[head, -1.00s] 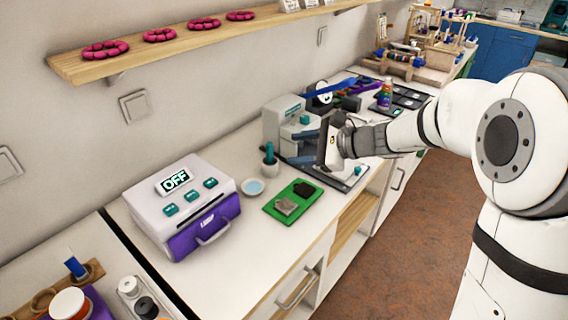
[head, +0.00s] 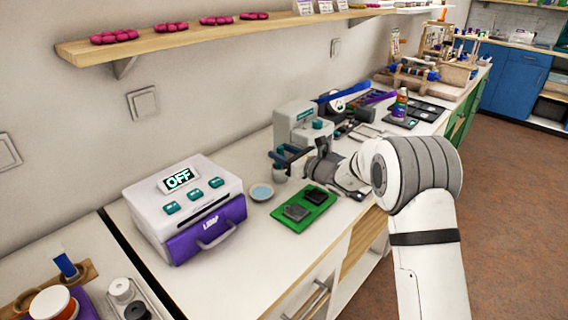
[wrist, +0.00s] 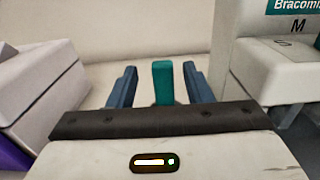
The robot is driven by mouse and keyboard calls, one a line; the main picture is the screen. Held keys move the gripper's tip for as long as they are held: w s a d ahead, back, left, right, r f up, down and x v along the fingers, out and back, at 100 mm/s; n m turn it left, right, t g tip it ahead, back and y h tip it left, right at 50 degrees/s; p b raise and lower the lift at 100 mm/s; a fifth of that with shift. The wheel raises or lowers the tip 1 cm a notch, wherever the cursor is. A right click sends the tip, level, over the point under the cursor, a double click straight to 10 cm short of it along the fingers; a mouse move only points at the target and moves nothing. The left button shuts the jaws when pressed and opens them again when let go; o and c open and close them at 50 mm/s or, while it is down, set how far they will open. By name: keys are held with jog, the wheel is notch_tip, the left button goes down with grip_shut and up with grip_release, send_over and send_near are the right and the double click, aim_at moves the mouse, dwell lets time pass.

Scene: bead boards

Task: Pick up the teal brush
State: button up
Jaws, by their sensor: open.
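The teal brush (wrist: 163,82) stands upright in the wrist view, between the two dark blue fingers of my gripper (wrist: 161,76). A gap shows on each side of it, so the jaws are open around it and I see no contact. In the head view my gripper (head: 280,157) is low over the counter, at the grey brush cup (head: 279,174). There the gripper mostly hides the brush. The lower part of the brush is hidden behind my gripper body in the wrist view.
The white and purple box with an OFF display (head: 185,205) stands to the left. A small pale blue dish (head: 261,192) and a green tray (head: 303,208) with dark squares lie close in front. A grey machine (head: 297,122) stands just behind the gripper.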

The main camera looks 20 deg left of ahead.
jog(key=shift+x, duration=0.8)
jog(key=shift+c, duration=0.4)
grip_shut()
